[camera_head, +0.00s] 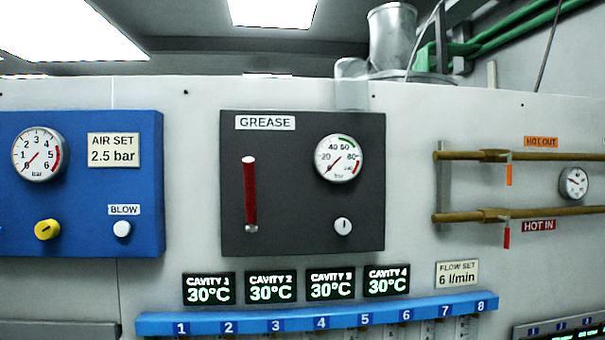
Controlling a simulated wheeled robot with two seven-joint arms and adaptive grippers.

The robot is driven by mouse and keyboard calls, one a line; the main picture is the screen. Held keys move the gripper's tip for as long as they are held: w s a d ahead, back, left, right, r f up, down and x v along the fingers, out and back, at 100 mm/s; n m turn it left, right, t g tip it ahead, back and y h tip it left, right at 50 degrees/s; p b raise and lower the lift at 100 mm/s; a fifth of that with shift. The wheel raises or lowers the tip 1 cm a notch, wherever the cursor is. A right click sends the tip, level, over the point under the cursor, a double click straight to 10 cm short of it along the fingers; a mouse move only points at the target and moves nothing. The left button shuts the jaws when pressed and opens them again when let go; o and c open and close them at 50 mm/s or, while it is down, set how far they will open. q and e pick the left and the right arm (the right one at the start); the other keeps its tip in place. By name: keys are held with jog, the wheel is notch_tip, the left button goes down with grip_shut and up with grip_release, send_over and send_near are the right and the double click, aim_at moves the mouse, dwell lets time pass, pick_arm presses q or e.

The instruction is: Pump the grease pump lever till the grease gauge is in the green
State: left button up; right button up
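The dark grey grease panel (300,220) is mounted on the pale wall in the middle of the head view, under a white GREASE label (264,123). The red grease pump lever (250,195) stands nearly upright on the panel's left side, with a small metal pivot at its lower end. The round grease gauge (338,158) is at the panel's upper right. Its red needle points to the lower left, near the low end of the scale and away from the green arc at the top. A white knob (343,226) sits below the gauge. Neither gripper is in view.
A blue air panel (80,220) with a gauge (39,154), yellow knob (47,229) and white BLOW button (122,229) is at left. Brass pipes (540,156) with small levers stick out at right. Cavity displays (270,287) and a blue numbered manifold (300,320) are below.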

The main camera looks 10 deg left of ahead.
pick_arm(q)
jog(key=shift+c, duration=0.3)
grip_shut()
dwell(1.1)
